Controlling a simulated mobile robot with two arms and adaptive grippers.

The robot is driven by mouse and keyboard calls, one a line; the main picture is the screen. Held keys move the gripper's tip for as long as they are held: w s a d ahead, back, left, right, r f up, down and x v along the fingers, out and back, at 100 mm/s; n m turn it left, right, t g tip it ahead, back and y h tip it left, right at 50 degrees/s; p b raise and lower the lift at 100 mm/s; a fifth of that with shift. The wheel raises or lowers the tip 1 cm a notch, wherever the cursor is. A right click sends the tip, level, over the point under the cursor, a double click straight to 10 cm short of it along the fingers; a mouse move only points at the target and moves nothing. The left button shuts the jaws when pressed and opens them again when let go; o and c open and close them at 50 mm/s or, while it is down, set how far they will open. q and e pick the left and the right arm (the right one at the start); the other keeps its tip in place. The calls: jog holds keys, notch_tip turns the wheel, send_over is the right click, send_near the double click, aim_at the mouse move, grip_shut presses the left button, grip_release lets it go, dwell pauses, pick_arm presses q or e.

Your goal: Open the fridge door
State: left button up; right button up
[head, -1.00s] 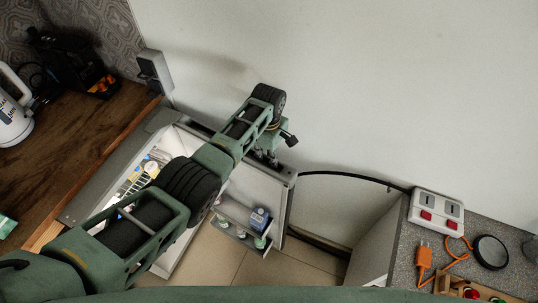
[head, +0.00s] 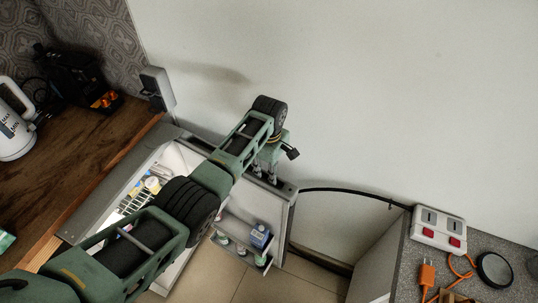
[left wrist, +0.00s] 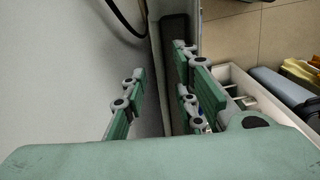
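The fridge (head: 88,208) is a grey cabinet under the wooden counter, lit inside, with items on a rack. Its door (head: 286,213) stands wide open, swung out along the wall, with a shelf of small containers on its inner side. My left gripper (head: 268,171) points down at the door's top edge. In the left wrist view its fingers (left wrist: 167,92) are spread on either side of the door's dark top edge (left wrist: 174,50); the left finger shows a gap from the door. Whether the right finger touches the door is unclear. My left arm hides part of the fridge. My right gripper is out of view.
The white wall is close behind the door. A black cable (head: 345,191) runs along it to a socket box (head: 438,230) on a grey counter at right. A kettle (head: 14,128) stands on the wooden counter (head: 75,150). Tiled floor (head: 245,283) is free below the door.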

pick_arm(q)
notch_tip(320, 180, up, 10)
jog(key=shift+r, duration=0.15)
dwell(0.6)
